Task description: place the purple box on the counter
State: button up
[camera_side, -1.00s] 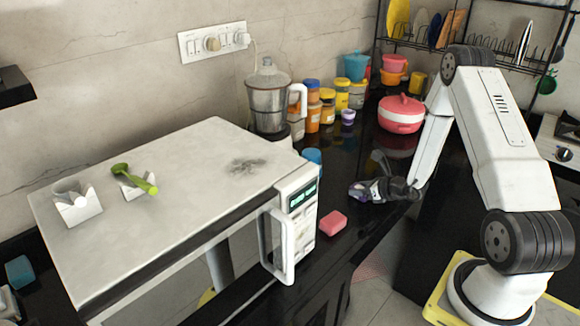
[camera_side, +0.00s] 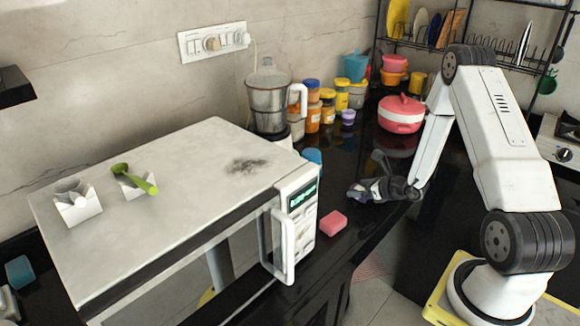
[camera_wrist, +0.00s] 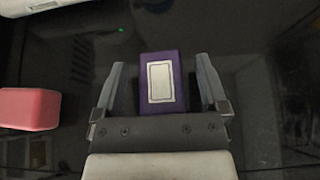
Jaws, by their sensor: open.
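The purple box (camera_wrist: 175,65) has a white label with a dark frame. In the wrist view it lies between the two fingers of my gripper (camera_wrist: 160,66), with a gap on each side. My gripper is open. In the side view my gripper (camera_side: 362,190) is low at the black counter (camera_side: 330,262), to the right of the microwave. Its fingers mostly hide the box there. The box appears to rest on the counter, but its underside is hidden.
A pink block (camera_side: 333,222) lies on the counter by the microwave (camera_side: 180,190), to the left of my gripper in the wrist view. A red pot (camera_side: 401,115), jars (camera_side: 327,107) and a mixer (camera_side: 268,100) stand behind. The counter's front edge is close.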

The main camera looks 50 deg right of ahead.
jog(key=v, duration=1.2)
jog(key=shift+f, duration=0.1)
jog(key=a+r+m+g, duration=0.2)
jog(key=a+m, duration=0.6)
jog(key=m, duration=0.4)
jog(key=a+r+m+g, duration=0.3)
jog(key=a+m, duration=0.6)
jog(key=m, duration=0.3)
jog(key=a+r+m+g, duration=0.3)
jog(key=a+m, duration=0.5)
jog(key=m, duration=0.4)
jog(key=shift+s+a+g, duration=0.2)
jog(key=shift+a+g, duration=0.05)
jog(key=shift+g, duration=0.55)
